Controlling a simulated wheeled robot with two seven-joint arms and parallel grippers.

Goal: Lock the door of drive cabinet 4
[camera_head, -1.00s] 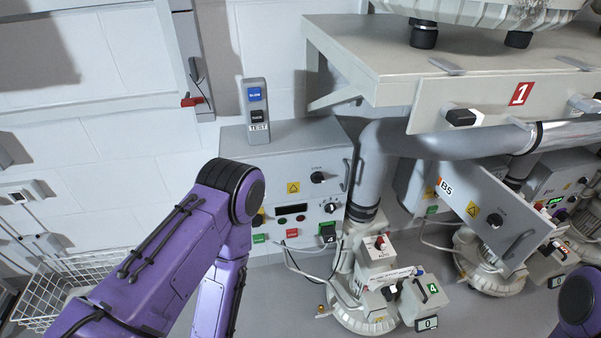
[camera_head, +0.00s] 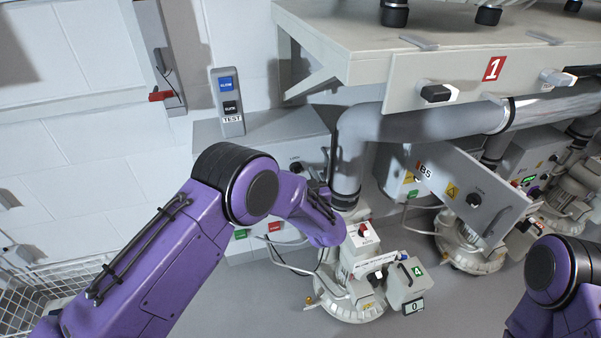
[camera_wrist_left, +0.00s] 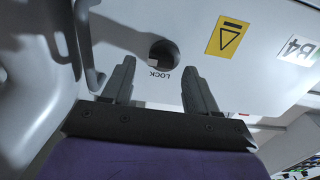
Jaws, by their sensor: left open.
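The door of drive cabinet 4 (camera_wrist_left: 120,30) fills much of the left wrist view, with an upside-down B4 label (camera_wrist_left: 299,48) and a yellow warning sign. Its dark round knob (camera_wrist_left: 163,53) has the word LOCK beside it. My left gripper (camera_wrist_left: 158,66) is open, its two fingers on either side of the knob in that view; whether they touch it I cannot tell. In the head view, cabinet 4 (camera_head: 265,135) is partly hidden behind my left arm, and its knob (camera_head: 297,167) shows just above the wrist. My right gripper is outside the view.
A grey pipe (camera_head: 352,150) stands close to the right of cabinet 4. The B5 door (camera_head: 470,195) sticks out at an angle farther right. A shelf marked 1 (camera_head: 400,75) overhangs at the upper right. A wire basket (camera_head: 30,295) stands lower left.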

